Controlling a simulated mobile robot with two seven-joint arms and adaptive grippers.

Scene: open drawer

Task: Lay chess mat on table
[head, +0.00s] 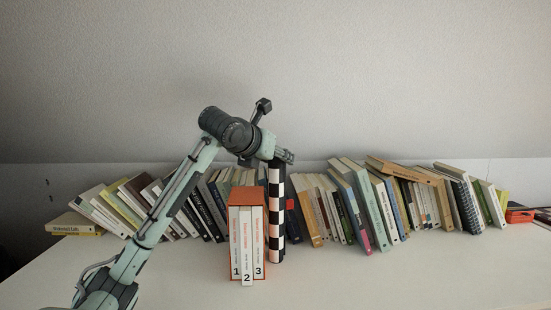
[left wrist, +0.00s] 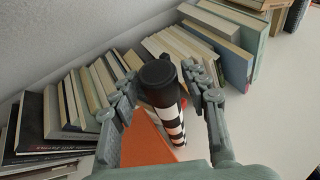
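The chess mat (head: 276,215) is a rolled-up black-and-white checkered tube. It stands upright on the white table (head: 400,277), at the right side of an orange slipcase of books. In the left wrist view the roll (left wrist: 172,123) shows its dark top end close to the camera. My left gripper (head: 284,157) is at the top of the roll, coming from above. In the left wrist view its fingers (left wrist: 165,92) are spread on both sides of the roll, with a visible gap at the right finger. My right gripper is not in view.
The orange slipcase (head: 245,195) with three white volumes stands directly left of the roll. A long row of leaning books (head: 375,205) lines the wall behind. An orange box (head: 519,214) lies at the far right. The table front is clear.

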